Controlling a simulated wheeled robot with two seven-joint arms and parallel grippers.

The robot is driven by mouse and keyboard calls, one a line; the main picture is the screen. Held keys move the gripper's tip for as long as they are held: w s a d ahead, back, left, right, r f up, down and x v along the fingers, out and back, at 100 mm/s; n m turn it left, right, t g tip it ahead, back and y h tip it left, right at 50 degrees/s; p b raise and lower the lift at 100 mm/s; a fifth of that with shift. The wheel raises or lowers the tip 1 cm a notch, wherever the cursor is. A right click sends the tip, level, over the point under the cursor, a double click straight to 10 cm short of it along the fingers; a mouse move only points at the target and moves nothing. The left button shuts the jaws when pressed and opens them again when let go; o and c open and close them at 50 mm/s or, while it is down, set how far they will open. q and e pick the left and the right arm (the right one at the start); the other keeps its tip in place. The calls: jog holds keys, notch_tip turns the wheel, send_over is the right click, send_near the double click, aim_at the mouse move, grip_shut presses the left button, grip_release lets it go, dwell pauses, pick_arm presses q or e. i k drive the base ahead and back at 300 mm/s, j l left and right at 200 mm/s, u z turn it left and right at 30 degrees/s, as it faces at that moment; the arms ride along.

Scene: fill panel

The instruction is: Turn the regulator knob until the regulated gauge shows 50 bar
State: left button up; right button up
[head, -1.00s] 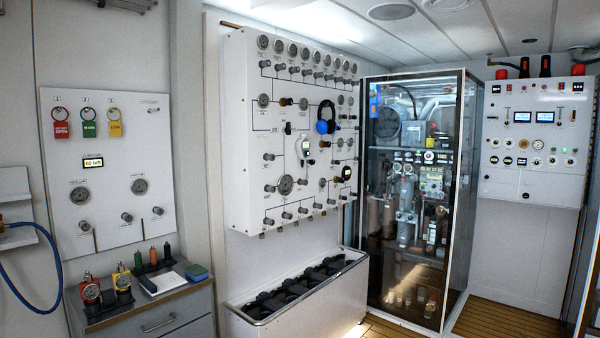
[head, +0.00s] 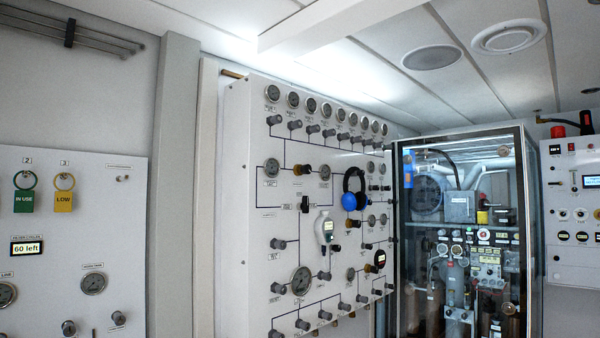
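The white fill panel (head: 255,215) stands in the middle of the head view, with several gauges, grey knobs and printed lines. In its upper half, a black knob with a brass-coloured part (head: 302,169) sits between a left gauge (head: 271,168) and a right gauge (head: 325,172). This looks like a regulator with a gauge on each side, but the labels are too small to read. The gauge needles cannot be read. Neither gripper is in view.
A large gauge (head: 301,280) is lower down. A glass cabinet (head: 465,240) stands right. A left board (head: 110,235) carries tags and a "60 left" display (head: 27,248).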

aim_at(305, 169)
jog(key=i+l, duration=0.15)
jog(key=i, duration=0.35)
jog(key=i+l, duration=0.1)
jog(key=i, duration=0.35)
jog(key=i+l, duration=0.15)
jog(key=i, duration=0.35)
jog(key=i+l, duration=0.15)
jog(key=i, duration=0.3)
jog(key=k+l+z, duration=0.25)
jog(key=k, duration=0.2)
